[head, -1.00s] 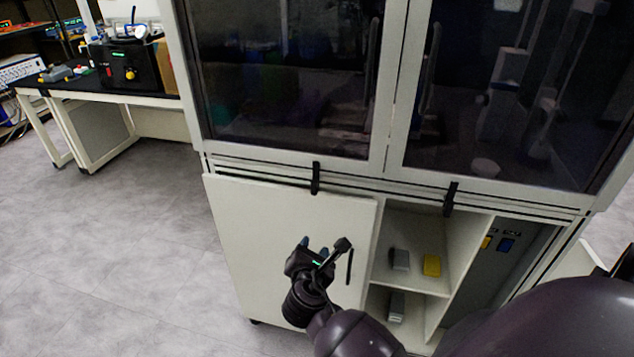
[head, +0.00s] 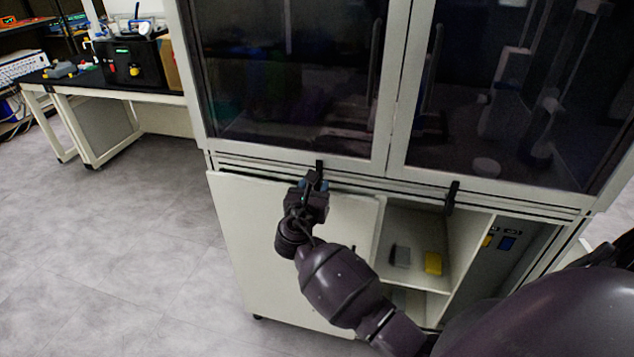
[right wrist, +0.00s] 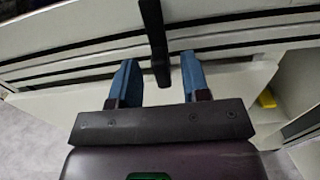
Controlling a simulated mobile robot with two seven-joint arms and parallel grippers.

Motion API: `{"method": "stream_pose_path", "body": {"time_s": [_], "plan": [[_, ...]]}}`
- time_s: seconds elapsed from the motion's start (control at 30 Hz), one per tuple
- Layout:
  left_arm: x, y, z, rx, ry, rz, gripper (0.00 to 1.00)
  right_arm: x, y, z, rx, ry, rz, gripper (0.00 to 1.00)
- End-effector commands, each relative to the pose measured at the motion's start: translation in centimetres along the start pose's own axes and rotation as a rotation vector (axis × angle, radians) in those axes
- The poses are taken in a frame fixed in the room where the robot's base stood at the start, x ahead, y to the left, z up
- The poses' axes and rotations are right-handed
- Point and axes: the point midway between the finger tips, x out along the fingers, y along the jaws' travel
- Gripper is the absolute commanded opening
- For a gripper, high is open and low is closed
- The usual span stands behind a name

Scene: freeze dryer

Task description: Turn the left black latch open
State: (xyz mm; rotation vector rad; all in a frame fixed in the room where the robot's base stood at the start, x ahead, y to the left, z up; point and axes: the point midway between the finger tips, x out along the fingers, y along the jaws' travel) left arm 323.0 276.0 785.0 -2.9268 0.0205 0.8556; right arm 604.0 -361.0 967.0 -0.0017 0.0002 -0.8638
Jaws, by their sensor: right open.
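The left black latch (head: 319,169) hangs vertically at the seam below the left glass door of the cabinet. My right gripper (head: 314,184) is at this latch, and its arm hides part of the cupboard door below. In the right wrist view the latch (right wrist: 154,40) comes down from the top, and its lower end lies between the two blue fingertips of my open gripper (right wrist: 160,80). A gap shows on both sides of the latch. The right black latch (head: 451,197) hangs vertically, farther right. My left gripper is not in view.
The dark glass doors (head: 290,75) are above the latches. Below are a white cupboard door (head: 240,235) and an open shelf (head: 430,215) with a yellow item (head: 432,263) and a grey item (head: 401,257). A bench (head: 120,98) stands at the back left. The left floor is clear.

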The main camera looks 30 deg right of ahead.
Motion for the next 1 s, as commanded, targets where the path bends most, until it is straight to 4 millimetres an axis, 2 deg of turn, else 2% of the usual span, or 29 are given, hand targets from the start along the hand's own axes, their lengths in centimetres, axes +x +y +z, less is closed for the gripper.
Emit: {"method": "stream_pose_path", "body": {"time_s": [0.2,0.57,0.83,1.0], "plan": [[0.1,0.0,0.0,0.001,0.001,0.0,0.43,2.0,0.0,-0.1,0.0,0.001,0.001,0.43],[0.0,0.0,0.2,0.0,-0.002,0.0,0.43,2.4,0.0,0.0,0.001,0.001,0.0,0.43],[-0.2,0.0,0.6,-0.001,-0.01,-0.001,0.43,2.4,0.0,0.0,0.001,0.001,0.0,0.01],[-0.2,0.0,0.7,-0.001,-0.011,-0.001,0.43,2.4,0.0,-0.1,0.005,0.001,0.0,0.0]]}}
